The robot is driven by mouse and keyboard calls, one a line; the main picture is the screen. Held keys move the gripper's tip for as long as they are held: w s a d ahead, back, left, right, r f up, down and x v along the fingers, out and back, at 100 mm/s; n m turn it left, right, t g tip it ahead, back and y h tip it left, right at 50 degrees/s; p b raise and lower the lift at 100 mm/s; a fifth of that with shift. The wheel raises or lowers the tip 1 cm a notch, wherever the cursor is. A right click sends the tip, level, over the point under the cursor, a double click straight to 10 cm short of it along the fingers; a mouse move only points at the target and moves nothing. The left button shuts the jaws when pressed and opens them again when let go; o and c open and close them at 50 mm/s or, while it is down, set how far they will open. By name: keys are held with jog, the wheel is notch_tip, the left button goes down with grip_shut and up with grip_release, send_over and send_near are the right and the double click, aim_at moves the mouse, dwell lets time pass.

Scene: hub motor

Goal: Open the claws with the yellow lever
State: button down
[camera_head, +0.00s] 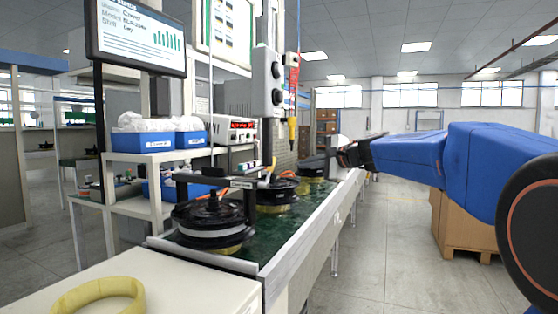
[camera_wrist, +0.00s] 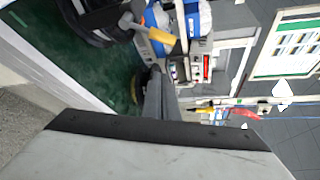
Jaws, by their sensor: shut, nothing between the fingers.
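The yellow lever (camera_wrist: 160,36) shows near the top of the wrist view, on the end of a grey bar beside a black fixture (camera_wrist: 100,22). In the head view a small yellow-orange lever (camera_head: 270,168) rises by the second hub motor (camera_head: 277,190). The claws cannot be made out clearly. My gripper (camera_head: 346,156) is at the far part of the line, at the end of my blue arm. In the wrist view its grey fingers (camera_wrist: 157,88) are together and empty, below the lever in the picture and apart from it.
A green conveyor (camera_head: 285,232) with metal side rails carries several hub motors, the nearest (camera_head: 212,222) in front. A shelf with blue bins (camera_head: 143,141) stands left. A yellow ring (camera_head: 98,297) lies on the front table. A tool (camera_head: 292,130) hangs above the line.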

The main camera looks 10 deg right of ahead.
jog(key=shift+w+d+r+m, duration=0.15)
jog(key=shift+w+d+r, duration=0.1)
jog(key=shift+w, duration=0.25)
jog(key=shift+w+d+r+m, duration=0.15)
jog(key=shift+w+r, duration=0.1)
jog(key=shift+w, duration=0.25)
jog(key=x, duration=1)
jog(key=shift+s+a+r, duration=0.45)
jog(key=shift+s+a, duration=0.15)
jog(key=shift+a, duration=0.1)
jog(key=shift+s+a+r, duration=0.45)
jog(key=shift+s+a, duration=0.15)
jog(key=shift+a, duration=0.15)
jog(key=shift+s+r+t, duration=0.1)
jog(key=shift+t, duration=0.2)
